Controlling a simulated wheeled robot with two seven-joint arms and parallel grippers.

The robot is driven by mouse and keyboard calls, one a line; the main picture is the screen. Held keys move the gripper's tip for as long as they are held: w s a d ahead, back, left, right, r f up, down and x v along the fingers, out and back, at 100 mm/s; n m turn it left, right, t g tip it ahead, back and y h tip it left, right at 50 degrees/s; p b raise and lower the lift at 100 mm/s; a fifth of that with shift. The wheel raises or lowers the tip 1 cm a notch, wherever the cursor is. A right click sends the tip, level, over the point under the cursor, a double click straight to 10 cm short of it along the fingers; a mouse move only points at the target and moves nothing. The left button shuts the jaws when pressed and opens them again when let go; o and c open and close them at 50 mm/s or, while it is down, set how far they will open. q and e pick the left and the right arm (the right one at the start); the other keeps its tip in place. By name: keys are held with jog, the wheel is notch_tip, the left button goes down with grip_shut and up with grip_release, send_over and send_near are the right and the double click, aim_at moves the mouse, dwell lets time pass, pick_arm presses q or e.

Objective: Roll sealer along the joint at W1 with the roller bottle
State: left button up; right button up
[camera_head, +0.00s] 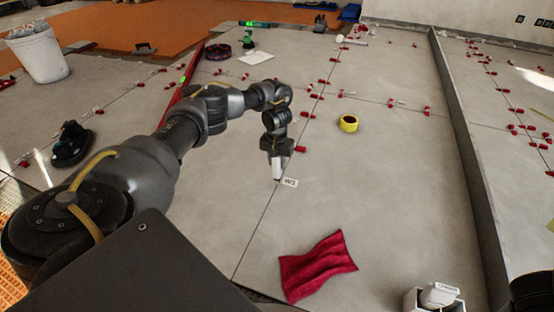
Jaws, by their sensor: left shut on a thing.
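My left gripper (277,156) points down over the floor near the middle of the view. It is shut on a small white object, which looks like the roller bottle (278,169). The bottle's lower end is at or just above the tile joint (261,216); I cannot tell whether it touches. The white W1 label (291,182) lies just right of the joint, beside the bottle. My right gripper is not in view.
A red cloth (317,265) lies in front, right of the joint. A yellow tape roll (348,124) is farther back. Red tile clips (300,149) line the joints. A long raised edge (460,130) runs at right, and a white box (433,298) stands at bottom right. A white bucket (38,55) stands at far left.

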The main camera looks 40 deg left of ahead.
aim_at(273, 170)
pick_arm(q)
jog(key=shift+f, duration=0.6)
dwell(0.5)
jog(key=shift+s+d+r+p, duration=0.1)
jog(key=shift+s+p, duration=0.2)
jog(key=shift+p, duration=0.35)
jog(key=shift+s+d+p, duration=0.25)
jog(key=shift+s+p, duration=0.4)
jog(key=shift+p, duration=0.6)
jog(key=shift+s+d+p, duration=0.3)
jog(key=shift+s+p, duration=0.6)
jog(key=shift+p, duration=1.1)
